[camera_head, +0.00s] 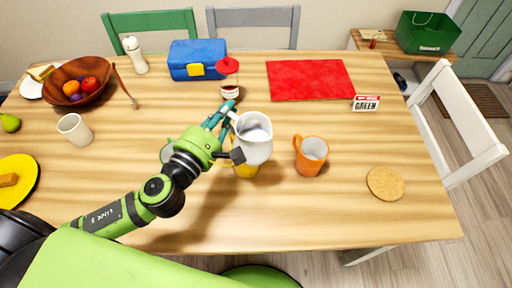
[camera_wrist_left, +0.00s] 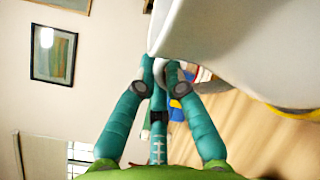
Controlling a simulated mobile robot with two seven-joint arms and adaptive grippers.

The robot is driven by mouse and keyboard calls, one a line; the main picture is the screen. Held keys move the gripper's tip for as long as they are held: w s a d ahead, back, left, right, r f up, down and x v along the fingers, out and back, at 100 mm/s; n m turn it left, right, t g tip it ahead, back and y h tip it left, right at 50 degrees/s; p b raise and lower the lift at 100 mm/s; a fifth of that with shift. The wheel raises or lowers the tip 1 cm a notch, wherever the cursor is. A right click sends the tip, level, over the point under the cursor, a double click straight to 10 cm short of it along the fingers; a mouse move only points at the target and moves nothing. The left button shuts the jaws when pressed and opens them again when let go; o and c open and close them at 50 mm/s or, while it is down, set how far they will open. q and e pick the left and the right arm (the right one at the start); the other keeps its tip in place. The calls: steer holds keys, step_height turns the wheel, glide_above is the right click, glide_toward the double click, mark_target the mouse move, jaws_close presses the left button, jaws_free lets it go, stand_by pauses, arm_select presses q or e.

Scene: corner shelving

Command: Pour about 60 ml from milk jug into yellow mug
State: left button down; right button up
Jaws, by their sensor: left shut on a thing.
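The white milk jug (camera_head: 258,148) is held by my left gripper (camera_head: 226,122), whose teal fingers close at its left side. The jug's open top faces the head camera; I cannot tell its exact tilt or how much milk is inside. The jug also fills the upper right of the left wrist view (camera_wrist_left: 250,45), beside the fingers (camera_wrist_left: 160,75). The yellow mug (camera_head: 245,171) shows only in part, below the jug in the picture and mostly hidden by it. A yellow edge (camera_wrist_left: 297,113) shows beneath the jug in the left wrist view. My right gripper is out of view.
An orange mug (camera_head: 311,157) stands right of the jug. A whitish vessel (camera_head: 167,152) is partly hidden behind my left gripper. A dessert cup (camera_head: 230,92) stands behind the jug. A cork coaster (camera_head: 385,184) lies at right. The front right table area is clear.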

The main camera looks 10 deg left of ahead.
arm_select(q)
steer(key=w+a+r+m+g+h+b, duration=0.2)
steer(key=w+a+r+m+h+b, duration=0.15)
steer(key=w+a, duration=0.75)
step_height(320, 180, down, 12)
steer(key=w+a+n+b, duration=0.1)
steer(key=w+b, duration=0.1)
steer(key=b, duration=1.1)
steer(key=shift+w+a, duration=0.15)
steer(key=shift+a, duration=0.2)
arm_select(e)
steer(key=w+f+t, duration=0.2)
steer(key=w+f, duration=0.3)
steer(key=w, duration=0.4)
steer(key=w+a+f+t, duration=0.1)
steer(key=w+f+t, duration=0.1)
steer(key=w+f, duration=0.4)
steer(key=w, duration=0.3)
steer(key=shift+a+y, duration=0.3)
arm_select(q)
steer(key=shift+r, duration=0.2)
